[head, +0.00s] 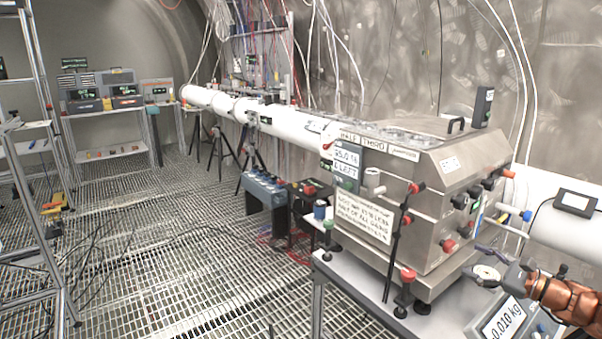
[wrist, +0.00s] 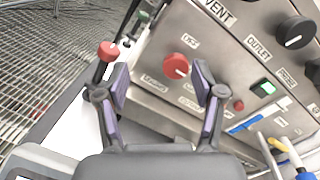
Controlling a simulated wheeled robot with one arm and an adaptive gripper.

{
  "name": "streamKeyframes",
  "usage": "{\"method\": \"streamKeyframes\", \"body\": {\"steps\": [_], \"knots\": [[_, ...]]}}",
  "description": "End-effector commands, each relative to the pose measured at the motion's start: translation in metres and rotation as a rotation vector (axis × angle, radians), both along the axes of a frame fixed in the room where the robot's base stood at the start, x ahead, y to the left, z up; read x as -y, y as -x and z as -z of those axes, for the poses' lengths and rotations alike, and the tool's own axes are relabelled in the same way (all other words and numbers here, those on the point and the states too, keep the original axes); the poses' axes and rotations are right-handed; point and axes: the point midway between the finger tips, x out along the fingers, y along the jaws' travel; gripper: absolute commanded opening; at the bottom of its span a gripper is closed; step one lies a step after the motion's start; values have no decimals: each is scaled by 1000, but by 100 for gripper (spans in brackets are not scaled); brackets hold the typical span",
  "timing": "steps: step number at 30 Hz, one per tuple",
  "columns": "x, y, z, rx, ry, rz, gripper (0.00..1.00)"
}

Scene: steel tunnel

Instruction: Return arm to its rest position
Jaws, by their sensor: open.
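My gripper (wrist: 161,76) is open in the wrist view. The fingers are small and hard to make out there.
A red-capped post (wrist: 108,51) stands close to the left finger. A black knob (wrist: 295,32) and a green button (wrist: 263,88) are on the panel. A scale display (head: 502,318) sits below my arm. A white pipe (head: 292,125) runs back from the box; open grating floor lies left.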

Motion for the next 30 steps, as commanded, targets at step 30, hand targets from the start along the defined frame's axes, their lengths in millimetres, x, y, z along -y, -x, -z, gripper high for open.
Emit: {"method": "streamKeyframes", "body": {"steps": [30], "knots": [[-400,193,-48,102,908,-1124,68]]}}
